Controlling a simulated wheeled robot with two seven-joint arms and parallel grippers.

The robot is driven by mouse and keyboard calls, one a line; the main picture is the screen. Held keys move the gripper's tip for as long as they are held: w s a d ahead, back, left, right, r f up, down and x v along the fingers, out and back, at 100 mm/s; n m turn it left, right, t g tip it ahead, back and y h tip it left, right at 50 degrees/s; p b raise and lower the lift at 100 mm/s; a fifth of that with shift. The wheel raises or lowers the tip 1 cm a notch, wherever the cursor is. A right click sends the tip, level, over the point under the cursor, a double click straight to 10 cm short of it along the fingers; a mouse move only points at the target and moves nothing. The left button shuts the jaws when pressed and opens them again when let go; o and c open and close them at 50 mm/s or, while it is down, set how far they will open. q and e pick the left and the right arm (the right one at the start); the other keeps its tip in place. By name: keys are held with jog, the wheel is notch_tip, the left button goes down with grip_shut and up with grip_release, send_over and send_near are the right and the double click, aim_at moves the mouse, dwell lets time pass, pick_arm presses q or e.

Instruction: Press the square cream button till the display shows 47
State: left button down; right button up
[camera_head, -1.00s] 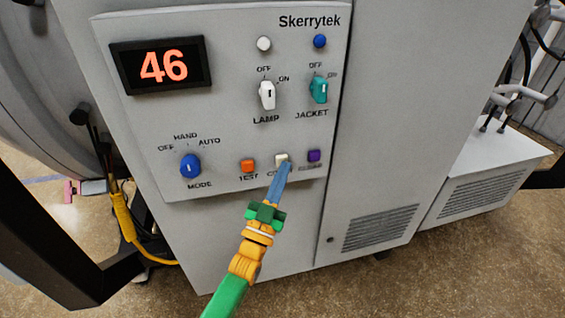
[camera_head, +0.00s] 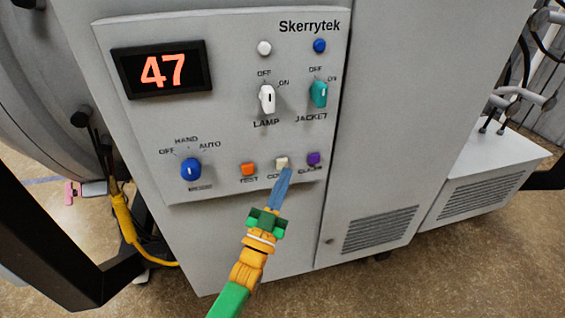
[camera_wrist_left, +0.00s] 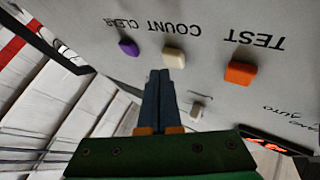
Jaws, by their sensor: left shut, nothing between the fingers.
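The square cream button (camera_head: 282,162) sits between the orange and purple buttons on the grey panel (camera_head: 230,120). The display (camera_head: 162,68) reads 47 in red digits. My left gripper (camera_head: 286,172) is shut and empty, with its blue fingertips just below the cream button. In the left wrist view the fingertips (camera_wrist_left: 160,74) end close to the button, with a small gap apparent. My right gripper is in neither view.
The orange TEST button (camera_head: 248,169) and the purple CLEAR button (camera_head: 314,158) flank the cream one. Above are the white LAMP switch (camera_head: 267,98) and teal JACKET switch (camera_head: 318,93). The blue MODE knob (camera_head: 191,169) is at left.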

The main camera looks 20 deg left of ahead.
pick_arm(q)
jog(key=shift+s, duration=0.1)
jog(key=s+d+p, duration=0.1)
jog(key=s, duration=0.1)
jog(key=s+d+p, duration=0.1)
jog(key=s+d, duration=0.1)
jog(key=shift+s, duration=0.1)
dwell(0.4)
jog(key=shift+a, duration=0.1)
dwell(0.5)
